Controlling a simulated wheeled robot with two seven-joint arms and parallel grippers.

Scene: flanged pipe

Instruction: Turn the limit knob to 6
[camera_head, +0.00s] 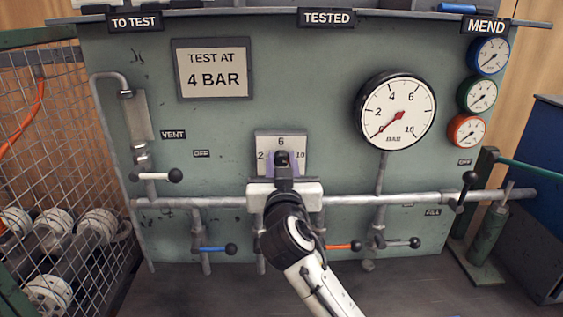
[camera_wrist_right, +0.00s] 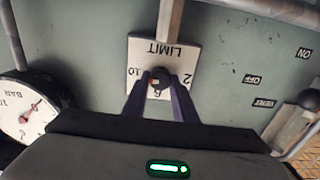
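The limit knob (camera_wrist_right: 159,77) is a small dark knob on a white plate (camera_wrist_right: 164,53) marked LIMIT with 2, 6 and 10. In the head view the plate (camera_head: 270,140) shows 6 at the top, and my right gripper (camera_head: 283,163) covers most of the knob. In the right wrist view the two purple fingers of my right gripper (camera_wrist_right: 160,84) stand close on either side of the knob. I cannot tell whether they press on it. A small orange mark shows at the knob, but its exact setting is unclear. My left gripper is not in view.
A large gauge (camera_head: 396,112) reads near 0, right of the plate. A sign (camera_head: 213,69) says TEST AT 4 BAR. A horizontal pipe (camera_head: 400,199) runs below the plate, with a blue lever (camera_head: 212,249) and an orange lever (camera_head: 338,247) under it. A wire cage stands at left.

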